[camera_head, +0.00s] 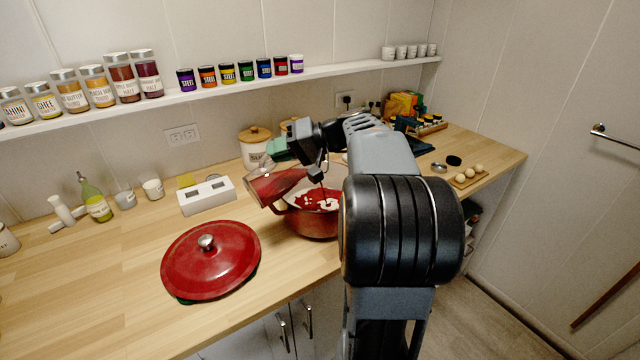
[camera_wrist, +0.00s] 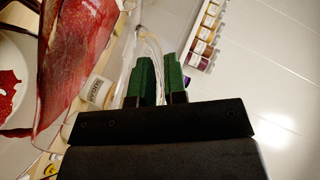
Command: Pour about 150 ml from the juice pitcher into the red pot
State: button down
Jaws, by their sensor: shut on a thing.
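The juice pitcher (camera_head: 272,186) is clear, holds red juice, and is tilted over the left rim of the red pot (camera_head: 312,226). Red juice lies in patches on the pot's pale inside floor. My gripper (camera_head: 284,148) is above the pitcher, its green fingers (camera_wrist: 157,82) shut on the clear handle (camera_wrist: 150,45) in the wrist view. There the tilted pitcher (camera_wrist: 75,60) fills the left side, with red juice along its wall. The pot's pale inside (camera_wrist: 18,55) shows at the far left. Whether juice is flowing now is unclear.
The red lid (camera_head: 212,262) lies on the counter, front left of the pot. A white two-display device (camera_head: 206,197) stands behind it. A wood-lidded canister (camera_head: 255,150) is behind the pitcher. Jars line the shelf (camera_head: 340,72) above. The left counter is mostly clear.

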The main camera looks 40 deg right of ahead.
aim_at(267, 173)
jog(key=shift+d+m+y, duration=0.3)
jog(key=shift+d+y, duration=0.2)
jog(key=shift+d, duration=0.05)
dwell(1.6)
jog(key=a+h, duration=0.1)
jog(key=a+n+b, duration=0.1)
jog(key=a, duration=0.1)
jog(key=a+h+b, duration=0.1)
jog(key=shift+s+a+f+n+h, duration=0.2)
jog(key=shift+a+f+n+h, duration=0.1)
jog(key=shift+f+n, duration=0.1)
jog(key=shift+s+a+r+g+h, duration=0.1)
jog(key=shift+a+r+g+h, duration=0.35)
jog(key=shift+r, duration=0.2)
jog(key=shift+d+r+n+h+p, duration=0.15)
jog(key=shift+n+h+p, duration=0.15)
jog(key=shift+h, duration=0.05)
jog(key=shift+a+h, duration=0.3)
jog(key=shift+a, duration=0.1)
jog(key=shift+d+b, duration=0.15)
jog(key=shift+b, duration=0.15)
jog(key=shift+n+h, duration=0.3)
